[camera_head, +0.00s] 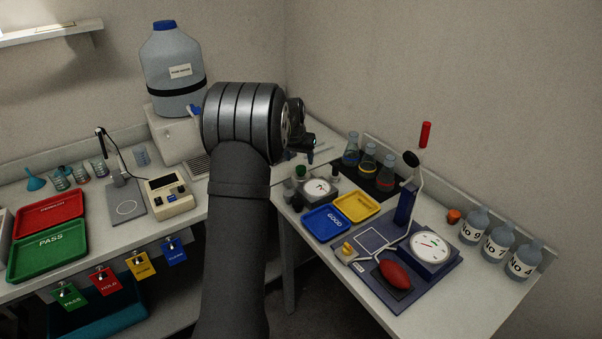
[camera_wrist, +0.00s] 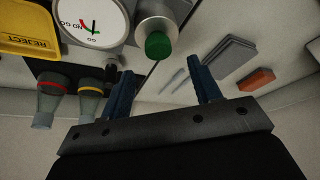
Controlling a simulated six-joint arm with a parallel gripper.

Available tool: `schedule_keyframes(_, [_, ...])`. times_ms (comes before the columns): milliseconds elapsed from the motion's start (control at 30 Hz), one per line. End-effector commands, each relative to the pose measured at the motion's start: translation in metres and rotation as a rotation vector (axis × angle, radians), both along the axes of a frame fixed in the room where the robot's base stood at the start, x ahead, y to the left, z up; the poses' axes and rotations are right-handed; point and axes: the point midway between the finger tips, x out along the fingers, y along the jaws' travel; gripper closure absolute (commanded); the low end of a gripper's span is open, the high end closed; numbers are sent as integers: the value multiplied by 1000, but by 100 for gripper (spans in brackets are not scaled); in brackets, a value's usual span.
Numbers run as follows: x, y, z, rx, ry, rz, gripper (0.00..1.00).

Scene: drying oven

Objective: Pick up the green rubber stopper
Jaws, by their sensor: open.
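The green rubber stopper (camera_wrist: 157,45) sits on the end of a grey metal cylinder (camera_wrist: 158,22) in the wrist view. In the head view the stopper (camera_head: 301,170) is a small dark green shape beside a round gauge. My gripper (camera_wrist: 161,67) is open, with its two blue fingers apart and nothing between them. In the wrist view the stopper appears just beyond the fingertips, between their directions, and apart from both. In the head view my arm and wrist hide most of the gripper.
A GO/NO GO gauge (camera_wrist: 92,22) stands beside the cylinder. The yellow REJECT tray (camera_wrist: 28,30) and banded flasks (camera_head: 368,160) are close by. Grey plates (camera_wrist: 233,55) and an orange block (camera_wrist: 256,79) lie on the other side. The blue GOOD tray (camera_head: 326,222) is nearer the front.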

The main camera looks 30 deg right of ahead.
Motion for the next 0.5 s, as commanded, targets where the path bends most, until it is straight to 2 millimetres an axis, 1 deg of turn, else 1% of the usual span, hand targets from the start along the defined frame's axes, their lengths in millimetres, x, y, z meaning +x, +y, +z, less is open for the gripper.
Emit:
schedule_keyframes(167, [1, -2, -8, 0, 0, 0, 43])
schedule_keyframes(267, [2, -3, -19, 2, 3, 0, 43])
schedule_keyframes(367, [3, -5, -34, 2, 3, 0, 43])
schedule_keyframes(400, [4, -6, -41, 2, 3, 0, 43])
schedule_keyframes(500, [7, -11, -52, 0, 1, 0, 43])
